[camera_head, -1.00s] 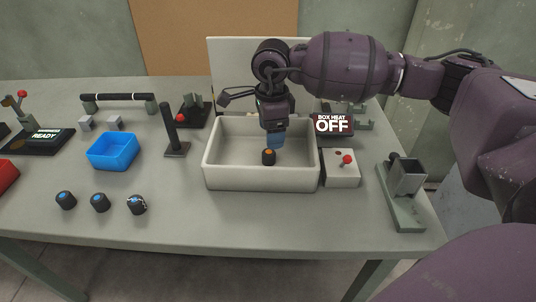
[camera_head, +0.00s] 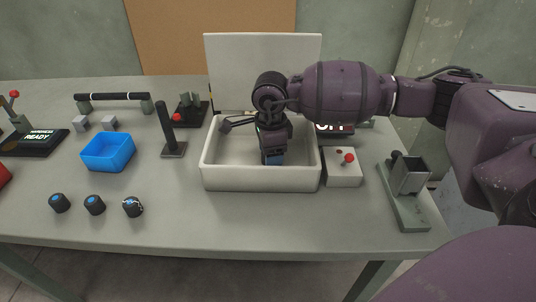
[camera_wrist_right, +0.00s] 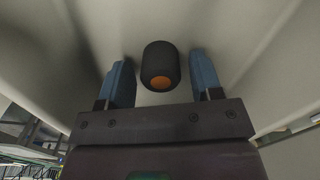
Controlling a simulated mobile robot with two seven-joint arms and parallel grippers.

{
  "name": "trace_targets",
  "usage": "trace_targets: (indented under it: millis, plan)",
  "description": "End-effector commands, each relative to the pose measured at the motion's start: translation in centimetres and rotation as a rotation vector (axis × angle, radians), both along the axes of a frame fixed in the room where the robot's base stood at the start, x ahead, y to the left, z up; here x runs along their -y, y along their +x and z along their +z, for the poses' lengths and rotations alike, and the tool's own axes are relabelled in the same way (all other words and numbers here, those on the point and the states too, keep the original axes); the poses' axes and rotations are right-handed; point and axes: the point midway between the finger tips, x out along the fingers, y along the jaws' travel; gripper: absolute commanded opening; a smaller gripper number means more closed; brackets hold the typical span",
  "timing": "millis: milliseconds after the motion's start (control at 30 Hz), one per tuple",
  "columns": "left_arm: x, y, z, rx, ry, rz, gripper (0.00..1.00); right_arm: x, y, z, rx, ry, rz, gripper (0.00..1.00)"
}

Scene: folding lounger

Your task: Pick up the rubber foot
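A black rubber foot with an orange disc in its end (camera_wrist_right: 160,65) shows in the right wrist view, inside the white box (camera_head: 260,178). It is between the two blue fingers of my right gripper (camera_wrist_right: 160,75), with a gap on each side. In the head view my right gripper (camera_head: 273,159) is low in the box and hides this foot. My left gripper is not in view.
The box's lid (camera_head: 262,60) stands open at the back, and its walls surround my right gripper. A switch unit with a red knob (camera_head: 343,167) stands right of the box. A black post (camera_head: 168,130) and a blue tray (camera_head: 108,152) stand left.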

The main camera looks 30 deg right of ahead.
Motion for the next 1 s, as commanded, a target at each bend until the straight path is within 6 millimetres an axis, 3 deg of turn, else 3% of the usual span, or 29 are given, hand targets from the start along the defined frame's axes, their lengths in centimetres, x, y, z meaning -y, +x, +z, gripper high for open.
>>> trace_targets:
  millis: [33, 300, 533, 667, 867, 1000]
  plan:
    - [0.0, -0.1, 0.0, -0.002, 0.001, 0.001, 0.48, 0.0, 0.0, 0.0, 0.000, 0.000, 0.000, 0.51]
    - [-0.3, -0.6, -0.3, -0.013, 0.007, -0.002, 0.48, 0.0, 0.0, 0.0, 0.000, 0.000, 0.000, 0.14]
    - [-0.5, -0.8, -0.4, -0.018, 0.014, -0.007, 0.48, 0.0, 0.0, 0.2, 0.001, 0.000, 0.000, 0.14]
    - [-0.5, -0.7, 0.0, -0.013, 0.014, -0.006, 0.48, 0.0, 0.1, 1.5, 0.004, -0.001, -0.001, 0.14]
    - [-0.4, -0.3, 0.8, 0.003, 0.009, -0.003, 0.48, 0.0, 0.1, 5.6, 0.009, -0.001, -0.001, 0.13]
    - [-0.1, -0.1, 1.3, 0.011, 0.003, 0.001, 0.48, 0.0, 0.1, 9.3, 0.009, 0.000, 0.000, 0.13]
